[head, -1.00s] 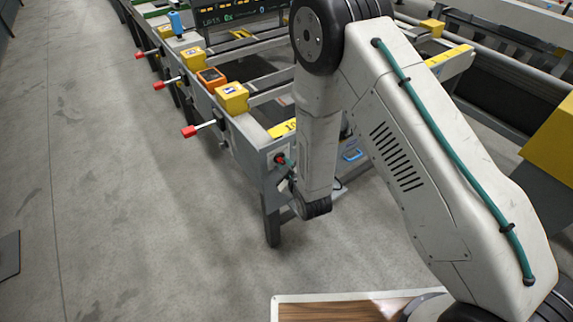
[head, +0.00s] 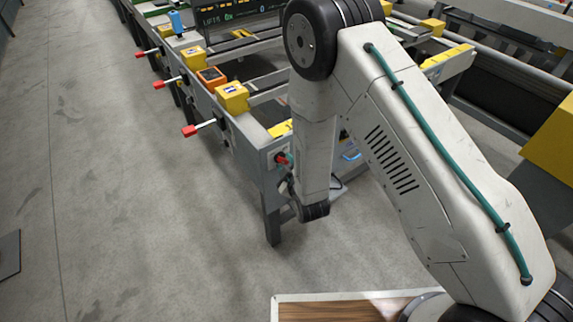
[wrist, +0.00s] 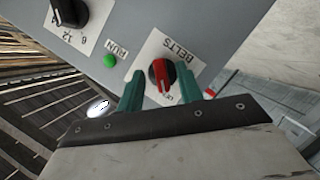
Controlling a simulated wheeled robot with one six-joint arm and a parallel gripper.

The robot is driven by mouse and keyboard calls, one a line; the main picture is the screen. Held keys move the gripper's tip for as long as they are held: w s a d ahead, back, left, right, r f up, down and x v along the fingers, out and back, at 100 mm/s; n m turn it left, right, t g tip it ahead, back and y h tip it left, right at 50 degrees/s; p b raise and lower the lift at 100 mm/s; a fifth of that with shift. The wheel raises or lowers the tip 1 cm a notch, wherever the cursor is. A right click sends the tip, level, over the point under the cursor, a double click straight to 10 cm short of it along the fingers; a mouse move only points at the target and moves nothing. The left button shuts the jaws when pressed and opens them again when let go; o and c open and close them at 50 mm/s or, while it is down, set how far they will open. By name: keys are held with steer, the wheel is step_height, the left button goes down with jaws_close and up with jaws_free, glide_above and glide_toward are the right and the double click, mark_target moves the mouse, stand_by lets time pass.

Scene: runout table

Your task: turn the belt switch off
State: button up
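The belt switch (wrist: 160,75) is a round red knob on a white plate marked BELTS, which appears upside down in the wrist view. A small label beside the knob is partly hidden, so I cannot read its setting surely. My gripper (wrist: 161,90) has two teal fingers, one on each side of the knob, with gaps showing between them and it. It is open. In the head view, the red knob (head: 282,158) shows on the end face of the grey frame, with a teal fingertip close by; my arm hides most of the gripper.
A lit green RUN lamp (wrist: 109,61) and a black dial (wrist: 70,12) sit beside the switch on the grey panel (wrist: 130,22). In the head view, red-tipped levers (head: 190,131) and yellow boxes (head: 232,97) line the table's left side.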

steer(key=shift+s, duration=0.1)
steer(key=v, duration=0.7)
steer(key=shift+s+r, duration=0.15)
steer(key=shift+s, duration=0.1)
stand_by(0.4)
steer(key=s+d+f+m+g+h, duration=0.35)
steer(key=s+f+g, duration=0.25)
steer(key=s+g, duration=0.3)
steer(key=s+d+r+m+g, duration=0.1)
steer(key=s+d+r+m, duration=0.2)
steer(key=r, duration=1.1)
steer(key=s+d+r+m+g, duration=0.1)
steer(key=s+d+r+m, duration=0.2)
steer(key=s+d+r, duration=0.6)
steer(key=s+d+r+m+g, duration=0.2)
steer(key=s+d+r, duration=0.4)
steer(key=r, duration=1.3)
steer(key=shift+d+m+h, duration=0.45)
steer(key=shift+d+m, duration=0.3)
steer(key=shift+d, duration=0.15)
